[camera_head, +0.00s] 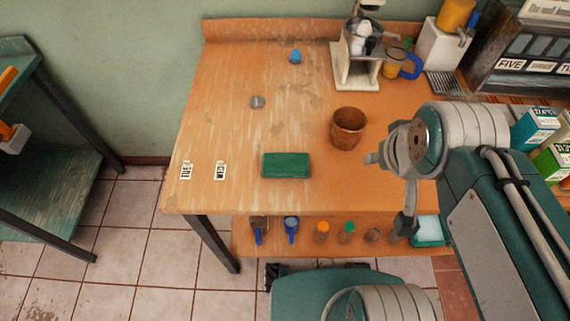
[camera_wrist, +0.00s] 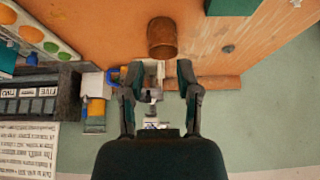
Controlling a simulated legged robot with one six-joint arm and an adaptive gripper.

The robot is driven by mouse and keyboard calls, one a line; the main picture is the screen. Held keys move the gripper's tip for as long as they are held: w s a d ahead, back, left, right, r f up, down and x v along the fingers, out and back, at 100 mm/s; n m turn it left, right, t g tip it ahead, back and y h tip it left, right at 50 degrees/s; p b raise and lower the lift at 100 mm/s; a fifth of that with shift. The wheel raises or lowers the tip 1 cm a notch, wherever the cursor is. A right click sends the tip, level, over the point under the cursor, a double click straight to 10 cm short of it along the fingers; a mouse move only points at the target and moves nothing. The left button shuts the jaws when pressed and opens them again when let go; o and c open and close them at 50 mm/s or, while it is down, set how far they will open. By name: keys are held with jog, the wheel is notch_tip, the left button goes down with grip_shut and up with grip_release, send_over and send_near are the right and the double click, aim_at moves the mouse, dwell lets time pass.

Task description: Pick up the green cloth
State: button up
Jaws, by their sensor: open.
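The green cloth (camera_head: 287,165) lies as a folded, flat rectangular block near the front edge of the wooden table. It also shows in the wrist view (camera_wrist: 234,5), cut off by the top edge. My gripper (camera_head: 385,178) is above the right part of the table, to the right of the cloth and apart from it. In the wrist view my gripper (camera_wrist: 158,82) has its two fingers spread, with nothing held between them.
A brown wooden cup (camera_head: 348,128) stands between the cloth and my arm. A juicer-like machine (camera_head: 356,62) and a blue-handled mug (camera_head: 399,64) stand at the back. A small grey object (camera_head: 257,102) and blue object (camera_head: 295,56) lie on the table (camera_head: 225,95). Its left part is mostly clear.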

jog(key=o, duration=0.7)
jog(key=shift+w, duration=0.1)
jog(key=shift+o, duration=0.5)
jog(key=w+a+f+n+g, duration=0.2)
jog(key=w+a+n, duration=0.4)
jog(key=n, duration=0.2)
jog(key=shift+w+f+n+g+y, duration=0.25)
jog(key=shift+w+n+g+y, duration=0.05)
jog(key=shift+w+g, duration=0.1)
jog(key=n+g, duration=0.3)
jog(key=n, duration=0.6)
send_near(285, 161)
notch_tip(285, 161, down, 5)
jog(key=shift+s+d+r, duration=0.1)
jog(key=shift+a+f, duration=0.2)
jog(key=shift+f, duration=1.25)
jog(key=shift+a+f, duration=0.15)
jog(key=shift+f, duration=1.3)
